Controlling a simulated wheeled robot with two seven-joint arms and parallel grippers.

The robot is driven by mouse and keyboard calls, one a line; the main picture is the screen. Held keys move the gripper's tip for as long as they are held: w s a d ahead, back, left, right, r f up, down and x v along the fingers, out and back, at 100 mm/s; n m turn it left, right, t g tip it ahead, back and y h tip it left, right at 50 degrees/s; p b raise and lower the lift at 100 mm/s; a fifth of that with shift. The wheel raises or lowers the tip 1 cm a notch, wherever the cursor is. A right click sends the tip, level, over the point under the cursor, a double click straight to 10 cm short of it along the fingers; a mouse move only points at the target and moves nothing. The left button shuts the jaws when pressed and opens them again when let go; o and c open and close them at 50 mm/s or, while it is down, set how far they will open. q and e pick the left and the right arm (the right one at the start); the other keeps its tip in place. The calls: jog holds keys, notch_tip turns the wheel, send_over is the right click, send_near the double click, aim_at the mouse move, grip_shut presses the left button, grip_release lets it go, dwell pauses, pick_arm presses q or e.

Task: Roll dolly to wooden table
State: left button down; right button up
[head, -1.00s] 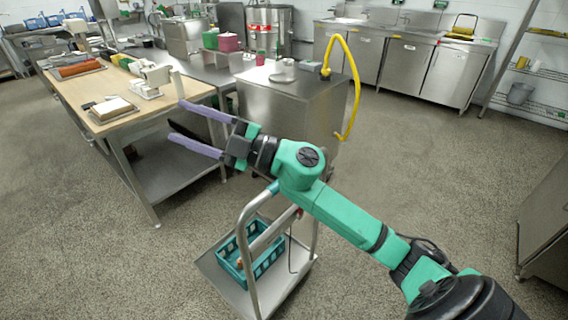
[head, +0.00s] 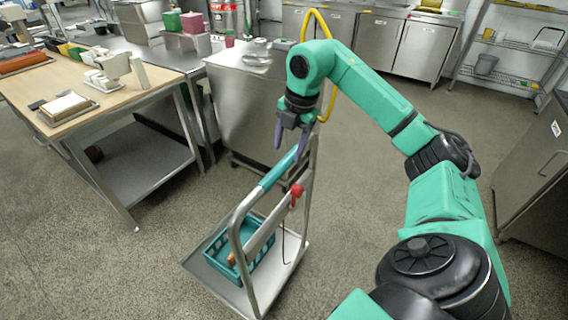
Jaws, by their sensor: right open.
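The dolly (head: 205,272) is a flat metal cart with an upright tubular frame and a teal grip (head: 277,171) along its top bar. It stands on the floor at the lower middle of the head view. The wooden table (head: 146,90), with a light wood top and metal legs, stands to its left and farther off. My right gripper (head: 289,143) points down with its purple fingers apart, just above the far end of the teal grip. It holds nothing, and I cannot tell whether the fingers straddle the bar. My left gripper is out of view.
A teal basket (head: 268,262) sits on the dolly's deck, and a red part (head: 296,190) is on its frame. A steel cabinet (head: 245,115) with a yellow hose stands just behind. A steel unit (head: 535,165) is at the right. Floor is clear left of the dolly.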

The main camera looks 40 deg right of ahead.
aim_at(284, 162)
jog(key=f, duration=0.3)
jog(key=w+f, duration=0.1)
jog(key=f, duration=0.1)
jog(key=shift+a+f, duration=0.2)
grip_shut()
dwell(1.1)
